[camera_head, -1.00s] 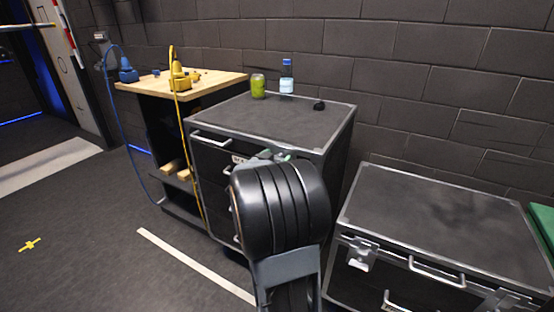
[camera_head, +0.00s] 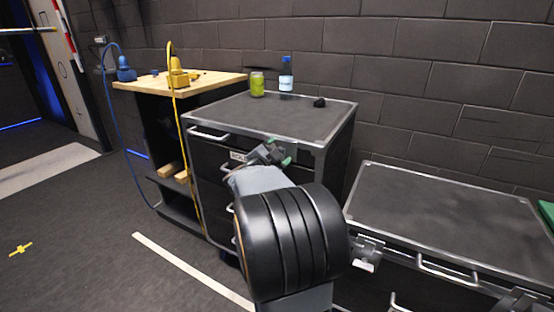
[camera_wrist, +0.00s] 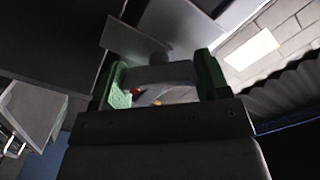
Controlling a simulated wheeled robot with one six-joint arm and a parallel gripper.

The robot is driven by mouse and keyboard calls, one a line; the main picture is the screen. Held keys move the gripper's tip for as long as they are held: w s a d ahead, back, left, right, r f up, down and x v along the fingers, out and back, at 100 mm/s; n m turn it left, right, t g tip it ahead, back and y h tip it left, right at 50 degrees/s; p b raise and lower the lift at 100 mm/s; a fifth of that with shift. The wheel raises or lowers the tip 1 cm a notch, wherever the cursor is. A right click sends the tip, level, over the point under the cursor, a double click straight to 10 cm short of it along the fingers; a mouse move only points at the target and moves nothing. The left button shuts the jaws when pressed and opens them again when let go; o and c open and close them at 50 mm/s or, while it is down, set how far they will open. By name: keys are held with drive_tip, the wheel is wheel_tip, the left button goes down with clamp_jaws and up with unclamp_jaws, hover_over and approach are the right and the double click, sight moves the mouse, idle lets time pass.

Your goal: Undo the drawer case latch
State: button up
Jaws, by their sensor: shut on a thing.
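The drawer case (camera_head: 275,118) is a black cabinet with metal edges and several drawers. Its latch is at the upper right of the front, mostly hidden by my gripper (camera_head: 275,154) in the head view. In the wrist view, the green pads of my gripper (camera_wrist: 162,82) stand on both sides of a grey latch piece (camera_wrist: 165,73), and the gripper is shut on it. A grey plate (camera_wrist: 128,40) lies just behind the piece. How far the latch is turned cannot be told.
A green can (camera_head: 257,84), a blue-capped bottle (camera_head: 286,76) and a small black object (camera_head: 319,102) stand on the case. A lower black case (camera_head: 455,222) is at right. A wooden-topped bench (camera_head: 195,83) with hanging yellow and blue cables is at left. Open floor lies in front.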

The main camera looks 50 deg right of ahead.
drive_tip(key=m+b, duration=0.2)
drive_tip(key=m, duration=0.1)
drive_tip(key=m+b, duration=0.1)
drive_tip(key=shift+f, duration=0.25)
drive_tip(key=shift+r+m+b, duration=0.1)
drive_tip(key=shift+m+b, duration=1.4)
drive_tip(key=shift+m, duration=0.7)
drive_tip(key=o, duration=0.9)
drive_tip(key=p+v, duration=0.3)
drive_tip(key=v, duration=1)
drive_tip(key=shift+s+a, duration=0.1)
drive_tip(key=shift+a, duration=0.3)
